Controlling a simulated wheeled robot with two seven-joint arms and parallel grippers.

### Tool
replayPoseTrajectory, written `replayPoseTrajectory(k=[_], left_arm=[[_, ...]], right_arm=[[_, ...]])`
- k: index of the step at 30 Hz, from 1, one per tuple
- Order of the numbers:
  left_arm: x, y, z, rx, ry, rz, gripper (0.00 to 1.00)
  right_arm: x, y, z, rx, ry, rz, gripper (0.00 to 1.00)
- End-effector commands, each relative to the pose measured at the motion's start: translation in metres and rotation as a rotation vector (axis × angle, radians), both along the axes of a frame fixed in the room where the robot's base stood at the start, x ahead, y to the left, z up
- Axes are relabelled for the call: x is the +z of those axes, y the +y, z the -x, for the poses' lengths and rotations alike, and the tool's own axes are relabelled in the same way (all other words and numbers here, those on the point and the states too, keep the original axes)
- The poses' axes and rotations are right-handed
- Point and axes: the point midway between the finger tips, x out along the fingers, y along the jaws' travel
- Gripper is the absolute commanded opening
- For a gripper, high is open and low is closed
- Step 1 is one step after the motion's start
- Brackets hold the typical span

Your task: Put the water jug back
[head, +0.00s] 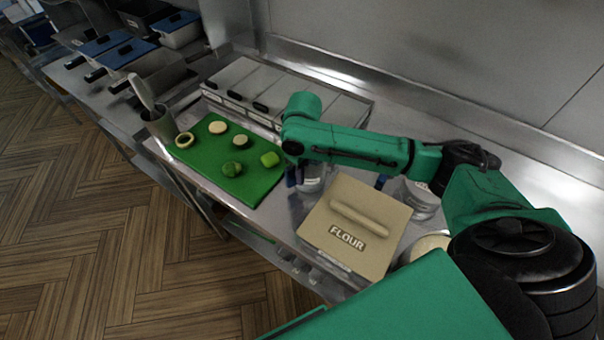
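A clear, see-through vessel (313,180), which looks like the water jug, stands or hangs just behind the flour box, close under my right wrist. My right gripper (293,178) points down beside its left side, mostly hidden by my own green arm. I cannot tell whether its fingers are open or shut on the vessel, nor whether the vessel touches the counter. A second clear container (422,199) stands to the right, partly behind my arm. My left gripper is not in view.
The flour box (350,215) with a rolling pin-like handle sits in front. A green cutting board (222,180) with several vegetable pieces lies left. A utensil holder (160,125) stands at its corner. Lidded steel bins (250,80) line the back. Fryers are at far left.

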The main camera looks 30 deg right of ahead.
Motion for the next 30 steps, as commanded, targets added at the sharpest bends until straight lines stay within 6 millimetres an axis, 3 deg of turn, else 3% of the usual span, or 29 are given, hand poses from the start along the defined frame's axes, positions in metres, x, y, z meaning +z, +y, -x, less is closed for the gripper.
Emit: replayPoseTrajectory(k=[1, 2, 4, 13, 17, 27, 30], left_arm=[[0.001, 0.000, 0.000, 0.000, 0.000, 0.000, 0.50], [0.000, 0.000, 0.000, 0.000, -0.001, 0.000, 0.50], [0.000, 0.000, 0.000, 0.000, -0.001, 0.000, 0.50], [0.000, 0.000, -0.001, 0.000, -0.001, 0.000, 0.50], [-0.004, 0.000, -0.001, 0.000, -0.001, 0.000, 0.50], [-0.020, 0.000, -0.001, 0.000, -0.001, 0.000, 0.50], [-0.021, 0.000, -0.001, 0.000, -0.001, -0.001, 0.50]], right_arm=[[0.000, 0.000, 0.000, 0.000, -0.001, 0.000, 0.00], [-0.002, 0.000, 0.000, 0.000, 0.002, 0.000, 0.07], [-0.002, 0.000, 0.000, 0.000, 0.001, 0.000, 0.34], [-0.001, 0.000, 0.000, 0.000, 0.000, 0.000, 0.34], [0.010, 0.000, -0.001, -0.002, -0.003, -0.001, 0.34], [0.097, 0.000, 0.000, 0.000, -0.004, -0.001, 0.34], [0.113, 0.000, 0.000, -0.001, -0.001, -0.002, 0.34]])
